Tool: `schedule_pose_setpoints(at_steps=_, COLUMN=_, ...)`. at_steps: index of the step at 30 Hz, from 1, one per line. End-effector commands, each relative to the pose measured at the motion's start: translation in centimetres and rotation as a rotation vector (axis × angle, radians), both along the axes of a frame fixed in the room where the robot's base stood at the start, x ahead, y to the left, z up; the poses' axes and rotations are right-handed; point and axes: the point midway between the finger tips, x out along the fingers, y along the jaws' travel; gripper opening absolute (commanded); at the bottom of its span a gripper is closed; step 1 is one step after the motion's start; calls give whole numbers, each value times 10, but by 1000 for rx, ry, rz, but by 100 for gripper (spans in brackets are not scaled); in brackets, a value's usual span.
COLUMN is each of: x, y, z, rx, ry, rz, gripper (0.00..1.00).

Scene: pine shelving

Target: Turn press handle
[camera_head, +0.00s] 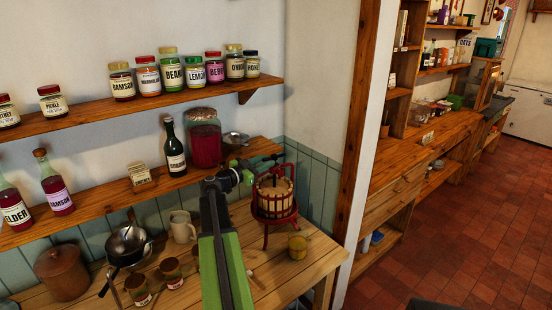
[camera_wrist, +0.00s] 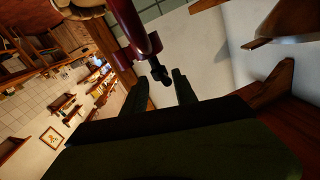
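The press (camera_head: 273,197), a slatted wooden barrel in a red stand, stands on the lower wooden counter in the head view. The press handle (camera_head: 266,158) crosses above the barrel. In the wrist view, a dark red bar (camera_wrist: 133,22) comes down from the top and ends in a small black tip (camera_wrist: 160,73); it appears to be part of the handle. My gripper (camera_wrist: 159,80) is open, with its dark fingers on either side of that black tip. Contact cannot be told. In the head view my gripper (camera_head: 247,176) is just left of the press top.
The shelf (camera_head: 100,197) behind my arm holds bottles, a large red jar (camera_head: 205,143) and a metal pan (camera_head: 236,139). A mug (camera_head: 182,227), small jars and a yellow jar (camera_head: 298,246) stand on the counter (camera_head: 190,293). A wooden post (camera_head: 362,110) rises to the right.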

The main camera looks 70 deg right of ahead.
Motion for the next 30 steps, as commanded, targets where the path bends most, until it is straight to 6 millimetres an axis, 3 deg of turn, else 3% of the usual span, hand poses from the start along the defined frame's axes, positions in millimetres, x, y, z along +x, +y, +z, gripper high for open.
schedule_pose_setpoints(at_steps=3, x=-12, y=-27, z=0, rx=1, ry=0, rz=-3, gripper=34)
schedule_pose_setpoints(at_steps=7, x=-21, y=-45, z=0, rx=1, ry=0, rz=-3, gripper=34)
schedule_pose_setpoints(at_steps=19, x=-27, y=-55, z=0, rx=0, ry=0, rz=-2, gripper=34)
schedule_pose_setpoints(at_steps=27, x=-27, y=-55, z=0, rx=1, ry=1, rz=-2, gripper=1)
schedule_pose_setpoints(at_steps=30, x=-27, y=-55, z=0, rx=1, ry=1, rz=-1, gripper=0)
